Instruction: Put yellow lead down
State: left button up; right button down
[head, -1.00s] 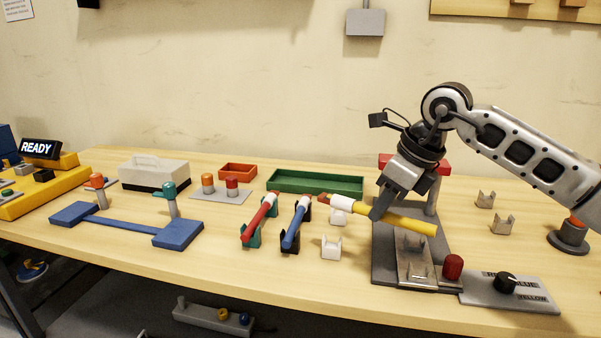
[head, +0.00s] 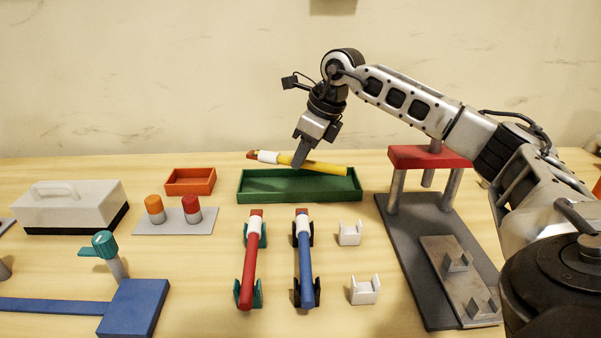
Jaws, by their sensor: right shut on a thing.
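The yellow lead (head: 325,168) has a yellow body, a white collar and an orange-brown tip at its left end. My right gripper (head: 299,161) is shut on it near its middle and holds it above the green tray (head: 300,188), roughly along the tray's length. The tray stands at the back of the table. The red lead (head: 249,268) lies in teal holders and the blue lead (head: 304,268) in black holders. Two white holders (head: 350,233) to their right are empty. My left gripper is not in view.
A red-topped press (head: 430,157) on a dark base stands right of the tray. An orange tray (head: 190,181), a grey plate with two capped posts (head: 174,220) and a white case (head: 68,206) stand to the left. A blue fixture (head: 134,307) is at front left.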

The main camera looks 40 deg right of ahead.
send_near(297, 187)
jog(key=shift+w+a+f+p, duration=0.15)
jog(key=shift+w+a+f, duration=0.15)
jog(key=shift+a, duration=0.2)
jog(key=shift+w+a+f+p, duration=0.15)
jog(key=shift+w+a+f, duration=0.15)
jog(key=shift+a, duration=0.15)
jog(key=shift+w+d+f, duration=0.2)
jog(key=shift+f, duration=0.2)
jog(key=shift+w+d+f, duration=0.2)
jog(key=shift+d+f, duration=0.05)
jog(key=shift+f, duration=0.1)
notch_tip(297, 187, down, 3)
jog(key=shift+r+p, duration=0.1)
jog(key=shift+p, duration=0.3)
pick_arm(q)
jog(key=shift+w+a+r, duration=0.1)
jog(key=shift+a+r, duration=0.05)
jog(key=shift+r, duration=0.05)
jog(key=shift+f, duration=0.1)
pick_arm(e)
jog(key=c, duration=1.3)
grip_release()
jog(key=shift+c, duration=0.2)
